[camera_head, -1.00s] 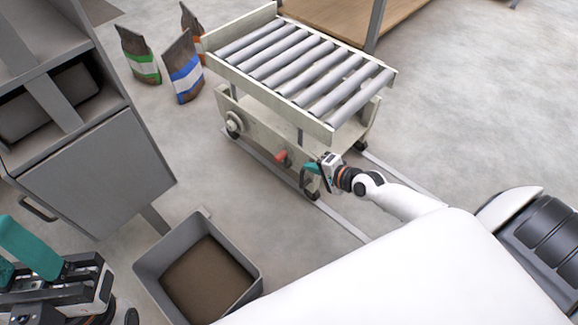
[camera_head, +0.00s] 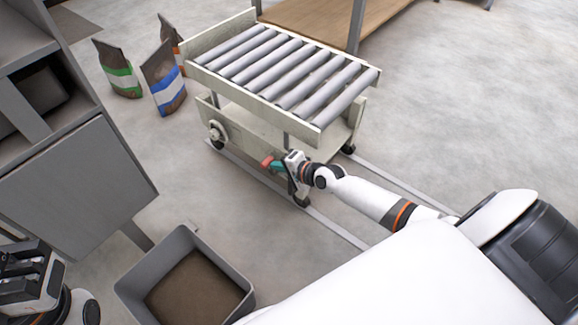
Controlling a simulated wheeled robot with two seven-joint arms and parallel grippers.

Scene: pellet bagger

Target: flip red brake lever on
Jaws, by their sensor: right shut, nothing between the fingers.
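The red brake lever (camera_head: 266,162) is a small red piece low on the near side of the roller cart (camera_head: 245,135). My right gripper (camera_head: 277,166) is shut and empty, with its teal fingertips right at the lever. I cannot tell whether they touch it, and part of the lever may be hidden by the fingers. My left gripper (camera_head: 28,275) is partly in view at the bottom left, away from the cart. Its fingers do not show clearly.
The cart stands on floor rails (camera_head: 325,228). A grey bin (camera_head: 182,240) with brown contents is at the bottom. A grey cabinet (camera_head: 80,185) is on the left. Several bags, such as the blue-banded bag (camera_head: 163,80), stand behind. The floor on the right is clear.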

